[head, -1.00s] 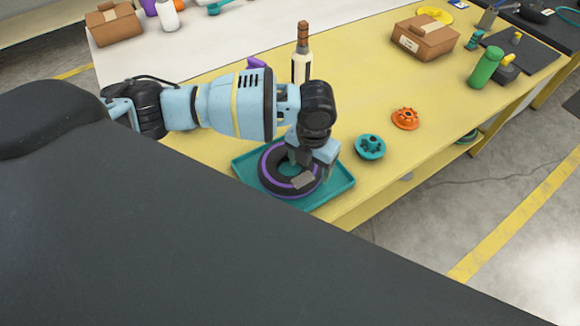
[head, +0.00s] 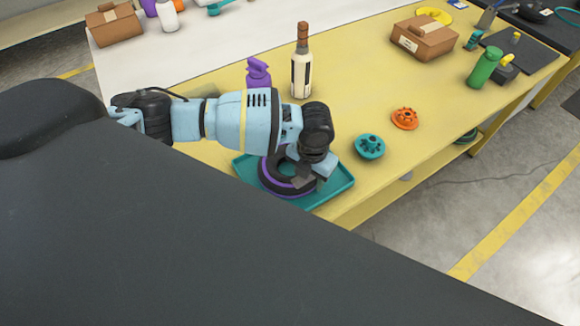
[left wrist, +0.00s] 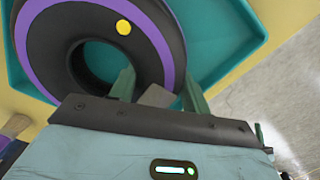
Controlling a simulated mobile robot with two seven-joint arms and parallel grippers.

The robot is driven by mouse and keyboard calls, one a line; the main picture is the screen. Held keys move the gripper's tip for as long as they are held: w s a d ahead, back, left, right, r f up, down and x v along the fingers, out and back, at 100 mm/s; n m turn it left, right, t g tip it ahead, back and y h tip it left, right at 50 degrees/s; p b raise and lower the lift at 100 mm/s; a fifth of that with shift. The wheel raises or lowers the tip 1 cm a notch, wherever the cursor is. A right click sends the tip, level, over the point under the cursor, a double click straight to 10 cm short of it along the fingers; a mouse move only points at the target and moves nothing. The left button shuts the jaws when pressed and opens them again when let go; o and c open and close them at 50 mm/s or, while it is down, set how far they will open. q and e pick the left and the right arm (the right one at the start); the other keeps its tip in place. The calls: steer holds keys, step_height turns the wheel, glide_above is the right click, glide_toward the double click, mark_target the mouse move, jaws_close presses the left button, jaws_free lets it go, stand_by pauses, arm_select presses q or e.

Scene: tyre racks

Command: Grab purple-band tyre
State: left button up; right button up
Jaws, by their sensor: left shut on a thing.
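The purple-band tyre (head: 270,183) is black with a purple stripe and lies flat in a teal tray (head: 335,192) near the table's front edge. My left gripper (head: 306,178) reaches down over the tyre's right side. In the left wrist view, the tyre (left wrist: 165,40) shows its purple band and a yellow dot, and the two green fingers of the left gripper (left wrist: 158,88) are closed on the tyre's wall. The arm hides part of the tyre in the head view. My right gripper is not seen.
A teal hub part (head: 369,147) and an orange one (head: 405,118) lie right of the tray. A bottle (head: 302,65) and a purple spray bottle (head: 258,75) stand behind the arm. A cardboard box (head: 424,38) and green bottle (head: 484,68) are farther right.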

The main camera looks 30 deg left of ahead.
arm_select(q)
steer(key=c, duration=0.4)
steer(key=shift+r, duration=0.1)
